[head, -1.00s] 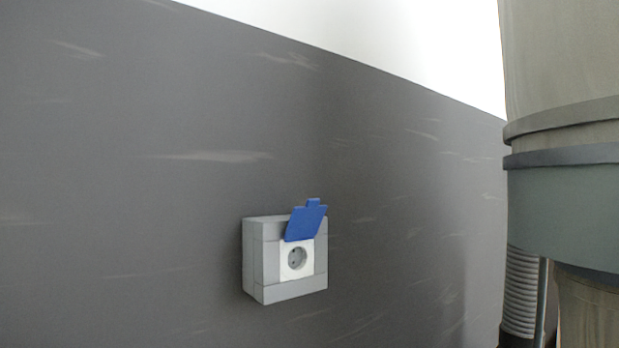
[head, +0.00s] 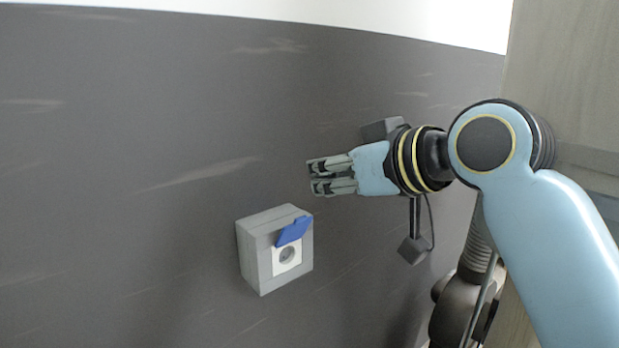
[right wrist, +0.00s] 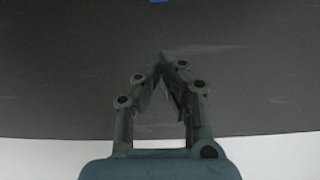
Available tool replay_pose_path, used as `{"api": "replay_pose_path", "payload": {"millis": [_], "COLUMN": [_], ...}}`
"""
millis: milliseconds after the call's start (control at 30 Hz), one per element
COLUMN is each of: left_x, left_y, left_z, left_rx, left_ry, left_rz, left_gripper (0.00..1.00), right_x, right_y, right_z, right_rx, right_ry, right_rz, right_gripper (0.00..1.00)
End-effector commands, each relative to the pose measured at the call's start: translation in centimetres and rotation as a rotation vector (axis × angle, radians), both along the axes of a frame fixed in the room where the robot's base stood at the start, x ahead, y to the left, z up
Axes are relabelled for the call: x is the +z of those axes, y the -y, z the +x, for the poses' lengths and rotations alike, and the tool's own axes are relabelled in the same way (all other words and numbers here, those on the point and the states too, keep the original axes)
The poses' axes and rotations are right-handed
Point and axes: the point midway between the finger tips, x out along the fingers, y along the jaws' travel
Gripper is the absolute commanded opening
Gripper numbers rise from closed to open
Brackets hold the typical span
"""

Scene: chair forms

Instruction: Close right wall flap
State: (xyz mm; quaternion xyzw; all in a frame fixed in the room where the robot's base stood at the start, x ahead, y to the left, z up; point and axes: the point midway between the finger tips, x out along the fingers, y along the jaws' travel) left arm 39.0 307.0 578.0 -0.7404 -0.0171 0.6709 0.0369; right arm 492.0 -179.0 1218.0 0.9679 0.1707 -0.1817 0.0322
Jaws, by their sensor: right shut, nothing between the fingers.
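A grey wall socket box (head: 258,262) is mounted on the dark wall. My right gripper (head: 312,178) is shut and empty. In the head view it appears above and to the right of the flap, apart from it, with its fingers pointing left. In the right wrist view the shut fingers (right wrist: 168,58) point up the picture, and a small bit of blue (right wrist: 159,2) shows at the top edge. My left gripper is not in view.
The dark grey wall (head: 120,130) is bare around the box, with a white band (head: 400,15) above it. A large column (head: 570,70) and a ribbed hose (head: 479,240) stand at the right, behind my right arm.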

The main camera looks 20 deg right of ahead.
Motion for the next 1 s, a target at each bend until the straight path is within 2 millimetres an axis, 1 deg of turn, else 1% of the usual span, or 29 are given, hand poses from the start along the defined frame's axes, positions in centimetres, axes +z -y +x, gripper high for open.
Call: {"api": "replay_pose_path", "payload": {"millis": [167, 500, 600, 700, 833, 1000], "left_x": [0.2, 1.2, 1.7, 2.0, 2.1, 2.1], "left_y": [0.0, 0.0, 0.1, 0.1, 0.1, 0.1], "left_z": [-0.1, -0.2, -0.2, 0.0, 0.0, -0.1], "left_rx": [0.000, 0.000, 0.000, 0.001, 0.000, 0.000], "left_ry": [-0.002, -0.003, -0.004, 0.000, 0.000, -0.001], "left_rz": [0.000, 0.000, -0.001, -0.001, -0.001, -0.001], "left_gripper": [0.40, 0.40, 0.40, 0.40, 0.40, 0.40], "right_x": [-1.0, -3.6, -4.6, -5.2, -5.6, -5.7], "right_y": [-0.9, -3.2, -2.5, -2.2, -1.9, -1.8], "right_z": [2.2, 8.5, 7.0, 6.0, 5.3, 5.1], "right_rx": [-0.001, 0.000, -0.002, -0.002, -0.001, -0.001], "right_ry": [-0.004, -0.003, -0.005, -0.004, -0.002, -0.001], "right_rz": [0.004, 0.001, -0.002, -0.001, 0.000, 0.000], "right_gripper": [0.00, 0.00, 0.00, 0.00, 0.00, 0.00]}}
